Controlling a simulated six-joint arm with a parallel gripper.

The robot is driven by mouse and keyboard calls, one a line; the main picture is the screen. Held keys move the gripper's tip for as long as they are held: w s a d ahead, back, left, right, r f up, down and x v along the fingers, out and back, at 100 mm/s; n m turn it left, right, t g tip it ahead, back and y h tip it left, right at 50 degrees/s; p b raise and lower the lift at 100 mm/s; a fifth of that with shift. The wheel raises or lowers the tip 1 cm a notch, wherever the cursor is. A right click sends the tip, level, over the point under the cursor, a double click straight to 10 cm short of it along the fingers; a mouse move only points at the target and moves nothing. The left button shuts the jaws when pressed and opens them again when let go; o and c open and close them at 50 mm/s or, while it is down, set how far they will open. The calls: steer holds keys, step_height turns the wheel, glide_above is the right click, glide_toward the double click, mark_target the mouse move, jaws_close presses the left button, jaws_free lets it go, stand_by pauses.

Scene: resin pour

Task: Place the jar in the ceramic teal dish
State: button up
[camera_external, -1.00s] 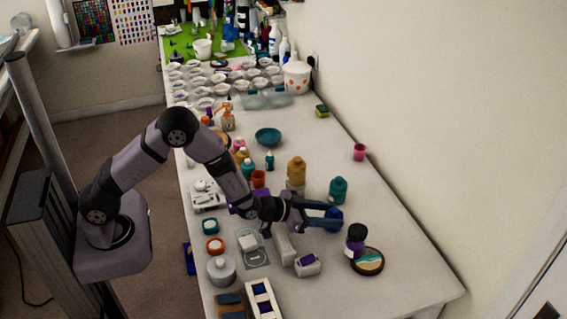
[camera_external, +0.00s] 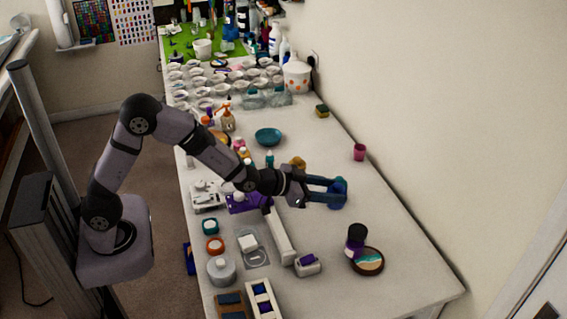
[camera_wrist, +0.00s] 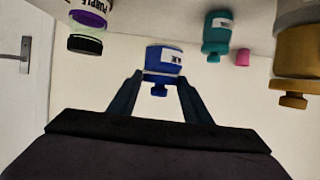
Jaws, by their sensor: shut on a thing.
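The jar (camera_wrist: 164,61) is blue with a white label and a small blue cap. In the wrist view it sits between my gripper's fingertips (camera_wrist: 162,78), which are shut on it. In the external view my gripper (camera_external: 334,195) reaches right over the table with the blue jar at its tips, partly hidden by the fingers and overlapping a teal bottle. I cannot tell the jar's exact height above the table. The ceramic teal dish (camera_external: 268,134) stands farther back and to the left of my gripper, and looks empty.
The teal bottle (camera_wrist: 217,34) and a gold bottle (camera_wrist: 299,55) are near the jar. A purple-labelled bottle (camera_external: 355,238) stands by a round coaster (camera_external: 370,262) at the front right. A small teal bottle (camera_external: 269,160) stands just in front of the dish. A pink cup (camera_external: 359,152) is at the right.

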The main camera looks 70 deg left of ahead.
steer(key=shift+r, duration=0.25)
